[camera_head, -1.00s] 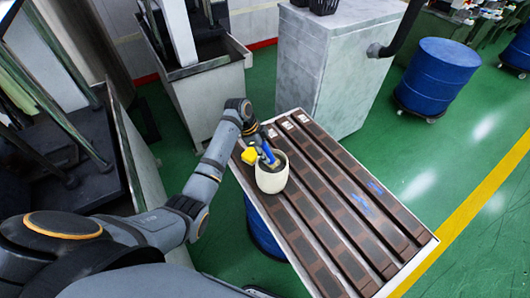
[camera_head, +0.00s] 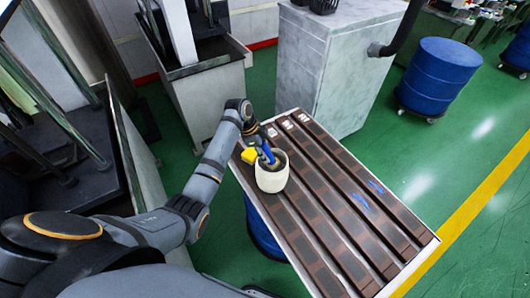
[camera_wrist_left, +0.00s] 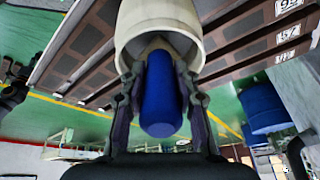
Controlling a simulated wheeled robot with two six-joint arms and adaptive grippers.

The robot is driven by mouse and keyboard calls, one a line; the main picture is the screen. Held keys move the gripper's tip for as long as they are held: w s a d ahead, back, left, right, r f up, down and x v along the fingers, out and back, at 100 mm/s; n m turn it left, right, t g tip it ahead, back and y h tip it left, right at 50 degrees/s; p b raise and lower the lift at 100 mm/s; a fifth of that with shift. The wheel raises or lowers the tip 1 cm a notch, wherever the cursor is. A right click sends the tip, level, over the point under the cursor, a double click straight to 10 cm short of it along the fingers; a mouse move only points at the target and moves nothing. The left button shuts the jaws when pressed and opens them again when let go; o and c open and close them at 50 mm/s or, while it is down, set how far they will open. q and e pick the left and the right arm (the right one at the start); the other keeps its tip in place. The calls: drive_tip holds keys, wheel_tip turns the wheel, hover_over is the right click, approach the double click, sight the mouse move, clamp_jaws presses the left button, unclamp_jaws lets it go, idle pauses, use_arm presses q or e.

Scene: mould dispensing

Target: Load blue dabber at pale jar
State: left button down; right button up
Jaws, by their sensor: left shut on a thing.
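The pale jar (camera_head: 271,181) stands upright on the slatted table top in the head view. The blue dabber (camera_head: 267,154) leans at the jar's mouth with its lower end inside the rim. My left gripper (camera_head: 260,144) is shut on the dabber's blue handle, just behind and above the jar. In the left wrist view the dabber (camera_wrist_left: 160,95) sits between the two fingers and its pale tip end points into the mouth of the jar (camera_wrist_left: 158,22). The tip itself is hidden inside the jar. My right gripper is not in view.
A yellow block-like thing (camera_head: 249,155) is close to the left of the jar. The table (camera_head: 325,205) has long dark strips with blue marks (camera_head: 360,202) at right. A grey cabinet (camera_head: 325,75) stands behind it. A blue drum (camera_head: 438,75) stands on the green floor.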

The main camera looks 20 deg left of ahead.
sight(265, 144)
use_arm(q)
drive_tip(key=shift+f, duration=0.35)
drive_tip(key=shift+s+f, duration=0.1)
idle(1.7)
wheel_tip(265, 144, up, 7)
drive_tip(key=p, duration=0.7)
drive_tip(key=shift+p, duration=0.35)
